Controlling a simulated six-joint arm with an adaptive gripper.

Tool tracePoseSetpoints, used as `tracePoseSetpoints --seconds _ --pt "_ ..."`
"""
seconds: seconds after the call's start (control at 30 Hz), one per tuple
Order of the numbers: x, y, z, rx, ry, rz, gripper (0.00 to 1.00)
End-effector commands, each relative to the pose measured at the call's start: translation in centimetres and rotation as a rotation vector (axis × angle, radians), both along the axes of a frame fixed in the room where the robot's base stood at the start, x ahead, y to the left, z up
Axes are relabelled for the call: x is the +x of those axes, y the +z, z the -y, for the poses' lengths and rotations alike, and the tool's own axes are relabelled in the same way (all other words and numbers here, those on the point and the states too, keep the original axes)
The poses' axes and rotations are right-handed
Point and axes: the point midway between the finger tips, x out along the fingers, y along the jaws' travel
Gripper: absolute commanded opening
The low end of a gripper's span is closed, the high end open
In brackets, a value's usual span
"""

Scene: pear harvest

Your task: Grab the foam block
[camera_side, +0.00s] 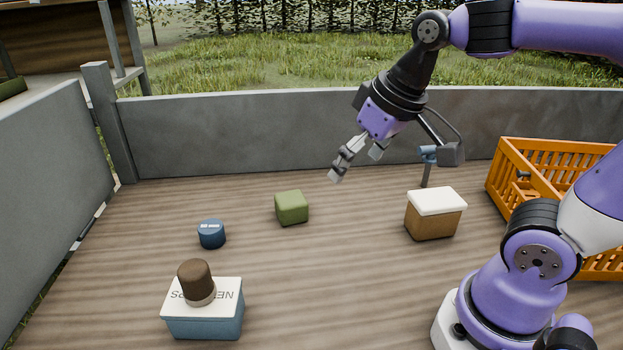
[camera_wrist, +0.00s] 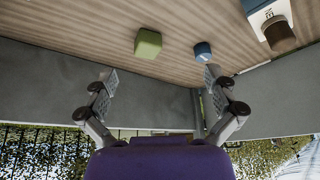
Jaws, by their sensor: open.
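The likely foam block is a green cube with rounded edges (camera_side: 291,208) on the wooden floor, left of the middle in the side view. It also shows in the wrist view (camera_wrist: 148,43), at the top middle. My gripper (camera_side: 352,170) is in the air, above and to the right of the green block in the side view, apart from it. In the wrist view its two fingers (camera_wrist: 158,82) are spread wide with nothing between them. The green block's visible faces are not covered by anything.
A blue cylinder (camera_side: 211,234) stands left of the block. A blue box with a white lid (camera_side: 205,318) carries a brown cylinder (camera_side: 195,280). A brown box with a white top (camera_side: 434,214) and an orange crate (camera_side: 520,160) are at right. A grey wall (camera_side: 230,130) runs behind.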

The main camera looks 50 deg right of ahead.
Motion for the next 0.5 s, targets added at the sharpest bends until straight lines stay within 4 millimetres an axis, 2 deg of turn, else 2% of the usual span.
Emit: tracePoseSetpoints --seconds 0.1,0.23,0.4,0.5 --pt "4.1 0.5 0.8 0.028 -0.091 -0.091 1.0" --pt "8.7 -0.2 1.9 0.057 -0.199 -0.185 1.0" --pt "13.8 -3.3 3.5 0.085 -0.332 -0.3 1.0" --pt "15.7 -5.3 4.2 0.094 -0.391 -0.349 1.0"
